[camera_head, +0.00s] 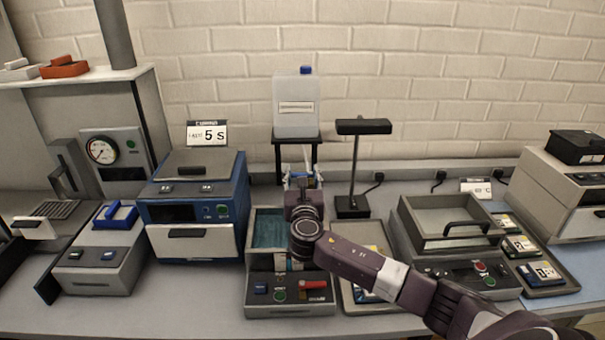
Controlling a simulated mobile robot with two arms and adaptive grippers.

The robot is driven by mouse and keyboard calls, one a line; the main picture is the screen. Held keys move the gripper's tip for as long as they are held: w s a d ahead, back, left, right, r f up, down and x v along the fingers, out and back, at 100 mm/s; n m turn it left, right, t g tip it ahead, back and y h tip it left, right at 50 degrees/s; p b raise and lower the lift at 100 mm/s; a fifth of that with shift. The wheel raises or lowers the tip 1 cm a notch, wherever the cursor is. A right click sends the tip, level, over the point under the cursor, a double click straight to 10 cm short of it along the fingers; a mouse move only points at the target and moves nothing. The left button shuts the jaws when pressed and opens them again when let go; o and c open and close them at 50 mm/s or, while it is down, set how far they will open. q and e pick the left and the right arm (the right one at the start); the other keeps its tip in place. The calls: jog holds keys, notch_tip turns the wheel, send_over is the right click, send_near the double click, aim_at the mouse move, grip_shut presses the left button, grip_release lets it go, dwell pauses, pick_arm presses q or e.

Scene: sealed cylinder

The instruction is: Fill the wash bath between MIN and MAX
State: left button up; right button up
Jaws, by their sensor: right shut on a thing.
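The wash bath (251,262) is a grey open tank at the bench's middle, with teal inside its left part. My right arm covers its right part, and I cannot read MIN or MAX marks. A translucent jug (296,118) with a blue cap stands upright on a black stand behind the bath. My right gripper (302,180) is below the jug, over the bath's back edge. It is shut on a small part there, mostly hidden by the gripper; blue and white bits show around it. My left gripper is out of view.
A blue machine (195,209) with a "5 S" sign stands left of the bath. A black lamp (352,195) stands behind right.

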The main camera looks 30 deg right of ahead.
jog(key=o, duration=1.2)
jog(key=v, duration=1.2)
